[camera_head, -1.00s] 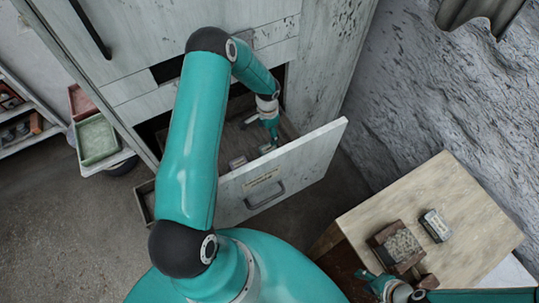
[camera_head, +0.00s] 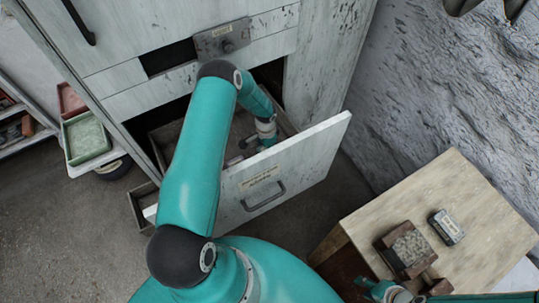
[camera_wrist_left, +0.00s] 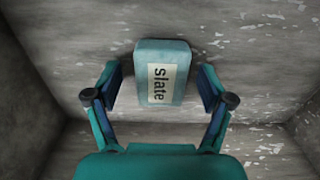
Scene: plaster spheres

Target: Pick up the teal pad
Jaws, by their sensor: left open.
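A pale teal pad (camera_wrist_left: 162,80) with a cream label reading "slate" lies on the grey floor of the drawer in the left wrist view. My left gripper (camera_wrist_left: 162,88) is open, with one finger on each side of the pad and a visible gap at each side. In the head view my left arm reaches down into the pulled-out drawer (camera_head: 318,160), and the pad cannot be made out there. My right gripper (camera_head: 366,283) is at the lower right, beside the wooden table; its jaws are too small to read.
The drawer walls stand close around my left gripper. The wooden table (camera_head: 455,200) holds a box with grey contents (camera_head: 408,248) and a small labelled block (camera_head: 446,226). Red and green trays (camera_head: 86,138) stand at the left.

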